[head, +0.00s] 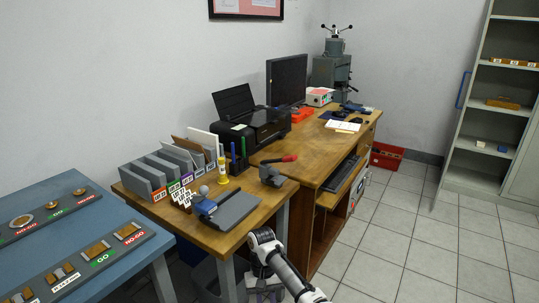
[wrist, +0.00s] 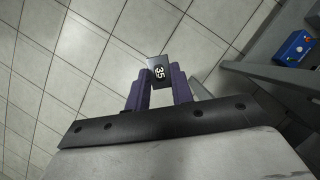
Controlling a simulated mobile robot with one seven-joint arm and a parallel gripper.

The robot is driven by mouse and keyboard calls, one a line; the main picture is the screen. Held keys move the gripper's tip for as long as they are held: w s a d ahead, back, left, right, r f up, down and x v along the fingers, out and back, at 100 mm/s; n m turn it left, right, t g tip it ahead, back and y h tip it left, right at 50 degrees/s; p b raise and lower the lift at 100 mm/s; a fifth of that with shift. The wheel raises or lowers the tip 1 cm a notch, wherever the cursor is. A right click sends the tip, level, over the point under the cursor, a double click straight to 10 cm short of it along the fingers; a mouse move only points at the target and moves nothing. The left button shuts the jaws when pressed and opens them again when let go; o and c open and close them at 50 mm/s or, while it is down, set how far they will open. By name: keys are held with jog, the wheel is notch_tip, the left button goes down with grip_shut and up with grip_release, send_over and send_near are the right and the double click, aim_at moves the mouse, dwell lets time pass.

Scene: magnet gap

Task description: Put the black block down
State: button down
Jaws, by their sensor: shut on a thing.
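The black block (wrist: 159,66), marked with a white "35", is in the wrist view between the tips of the purple fingers of my gripper (wrist: 158,80). My gripper is shut on it. Tiled floor shows behind the block in that view, and no surface touches it there. In the head view my arm (head: 284,265) is at the bottom centre, in front of the wooden desk's near edge. I cannot make out the block in the head view.
A wooden desk (head: 262,208) holds a printer (head: 250,118), grey holders and a grey plate (head: 236,211). A blue table (head: 40,245) with gauge boards stands at the left. Tiled floor (head: 400,230) is open at the right. A blue box (wrist: 296,47) shows in the wrist view.

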jog(key=s+f+m, duration=0.1)
jog(key=s+f, duration=0.2)
jog(key=f, duration=0.3)
jog(key=s+f+m, duration=0.1)
jog(key=s+f, duration=0.3)
jog(key=f, duration=0.3)
jog(key=shift+s+d+f+y, duration=0.2)
jog(key=shift+s+f+y, duration=0.05)
jog(key=shift+y, duration=0.15)
jog(key=shift+s+d+f, duration=0.1)
jog(key=shift+s+d, duration=0.05)
jog(key=shift+d, duration=0.1)
